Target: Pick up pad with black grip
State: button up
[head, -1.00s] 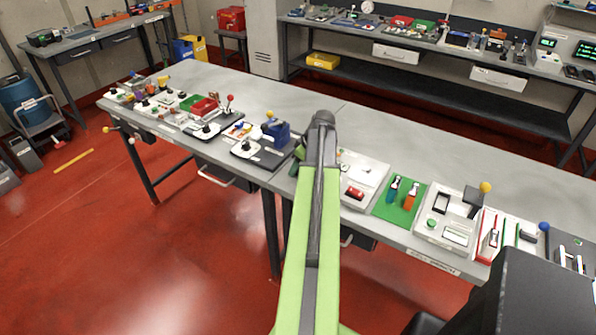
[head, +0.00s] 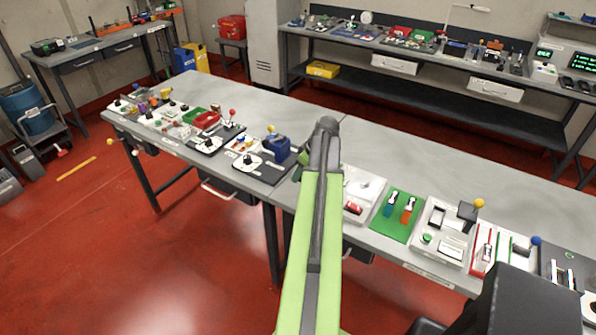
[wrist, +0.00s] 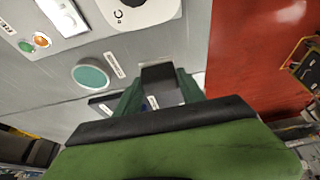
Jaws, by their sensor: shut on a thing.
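In the wrist view my gripper (wrist: 160,92) has its dark green jaws on either side of a black block-shaped grip (wrist: 158,73) and is shut on it. The pad below the grip is mostly hidden by the jaws and my gripper body; I cannot tell whether it touches the bench. In the head view my arm hides most of the gripper and the held thing, near the front edge of the middle bench.
A teal disc (wrist: 90,76) lies left of the jaws on the grey surface. The bench (head: 400,170) holds a green mat (head: 400,228), a blue box (head: 276,148) and a grey device with a yellow knob (head: 479,203). Its back strip is clear. Red floor lies in front.

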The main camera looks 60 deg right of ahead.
jog(key=s+a+r+p, duration=0.1)
jog(key=s+r+p, duration=0.4)
jog(key=s, duration=0.5)
jog(key=shift+s+a+r, duration=0.15)
jog(key=shift+a+r, duration=0.15)
jog(key=shift+r, duration=0.2)
